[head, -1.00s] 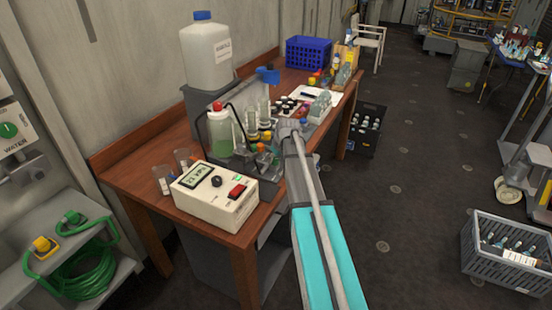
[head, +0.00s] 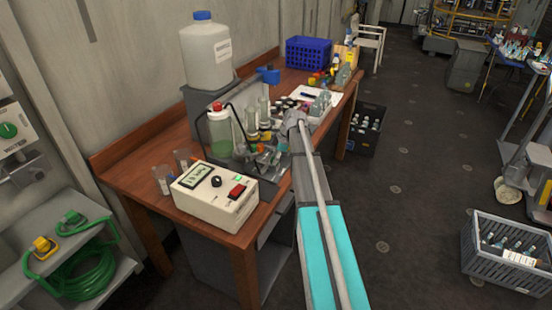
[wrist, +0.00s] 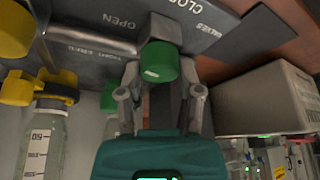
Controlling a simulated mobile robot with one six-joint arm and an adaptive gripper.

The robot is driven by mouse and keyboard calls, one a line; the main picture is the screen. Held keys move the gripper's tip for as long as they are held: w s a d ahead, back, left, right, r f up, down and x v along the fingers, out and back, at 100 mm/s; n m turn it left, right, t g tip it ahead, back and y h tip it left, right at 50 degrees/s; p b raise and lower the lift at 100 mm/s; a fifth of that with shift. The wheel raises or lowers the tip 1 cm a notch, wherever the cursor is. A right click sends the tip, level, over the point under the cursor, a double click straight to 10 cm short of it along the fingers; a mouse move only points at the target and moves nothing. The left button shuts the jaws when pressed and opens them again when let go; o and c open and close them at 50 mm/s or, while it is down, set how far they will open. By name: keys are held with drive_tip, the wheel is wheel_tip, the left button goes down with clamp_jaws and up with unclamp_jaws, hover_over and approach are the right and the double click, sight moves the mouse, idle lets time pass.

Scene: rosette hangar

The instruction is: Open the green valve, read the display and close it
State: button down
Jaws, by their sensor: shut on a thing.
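The green valve knob (wrist: 159,62) shows in the wrist view, below a dark panel lettered OPEN and CLOSE. My gripper (wrist: 160,95) is shut on it, one finger on each side. In the head view the gripper end is largely hidden among the bench equipment. The display (head: 197,175) is on a white box (head: 215,205) at the front of the wooden bench. It is lit, but its digits are too small to read surely. I cannot tell how far the valve is turned.
Yellow valve knobs (wrist: 15,88) and a graduated bottle (wrist: 45,140) are left of the gripper. A pale box (wrist: 262,98) is close on the right. A green-filled bottle (head: 219,135) and cups (head: 163,180) stand on the bench (head: 150,165). A grey crate (head: 510,255) is on the floor.

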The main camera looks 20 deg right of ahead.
drive_tip(key=shift+w+d+n+g, duration=0.15)
drive_tip(key=shift+n+g, duration=0.45)
drive_tip(key=shift+n, duration=0.9)
drive_tip(key=shift+c, duration=1.3)
unclamp_jaws()
